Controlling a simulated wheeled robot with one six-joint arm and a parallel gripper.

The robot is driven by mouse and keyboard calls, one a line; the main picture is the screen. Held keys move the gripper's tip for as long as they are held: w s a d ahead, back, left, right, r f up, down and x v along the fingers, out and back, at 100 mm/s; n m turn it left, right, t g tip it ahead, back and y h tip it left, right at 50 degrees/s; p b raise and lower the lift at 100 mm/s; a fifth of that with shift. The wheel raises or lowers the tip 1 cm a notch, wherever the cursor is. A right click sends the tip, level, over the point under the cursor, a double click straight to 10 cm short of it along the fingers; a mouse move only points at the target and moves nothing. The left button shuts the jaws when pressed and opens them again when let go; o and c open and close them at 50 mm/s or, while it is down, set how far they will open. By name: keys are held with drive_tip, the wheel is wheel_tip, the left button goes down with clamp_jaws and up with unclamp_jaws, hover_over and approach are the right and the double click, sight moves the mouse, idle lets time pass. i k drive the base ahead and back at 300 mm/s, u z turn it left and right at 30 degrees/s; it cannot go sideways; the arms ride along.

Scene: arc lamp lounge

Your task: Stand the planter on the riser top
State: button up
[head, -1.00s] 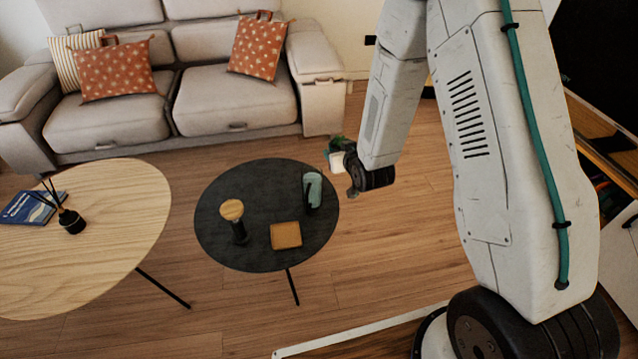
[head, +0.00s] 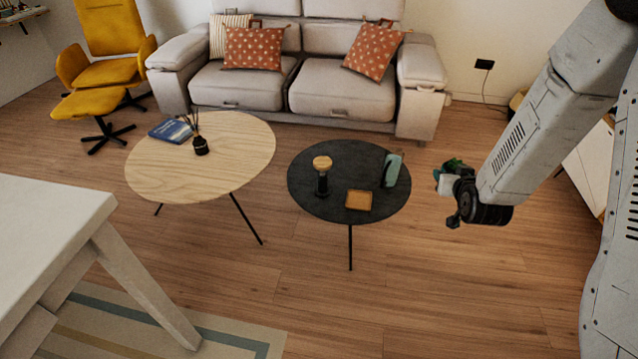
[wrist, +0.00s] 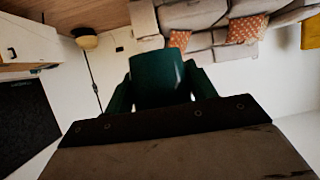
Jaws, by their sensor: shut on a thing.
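In the wrist view a dark green shape (wrist: 160,78) fills the middle, close to the camera. On the black table are a round wooden top on a dark stem (head: 322,163) and a flat square wooden piece (head: 359,199). I cannot tell which is the riser.
A green-grey vessel (head: 393,170) stands at the black table's right side. A light wooden table (head: 160,170) with a book and reed diffuser is to its left. A sofa (head: 335,96) stands behind. A white table (head: 50,215) is near left. Floor in front is clear.

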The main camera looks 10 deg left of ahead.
sight(322, 161)
drive_tip(key=z, duration=0.45)
drive_tip(key=k, duration=0.15)
drive_tip(key=u, duration=1.05)
drive_tip(key=i, duration=1.45)
drive_tip(key=z, duration=0.65)
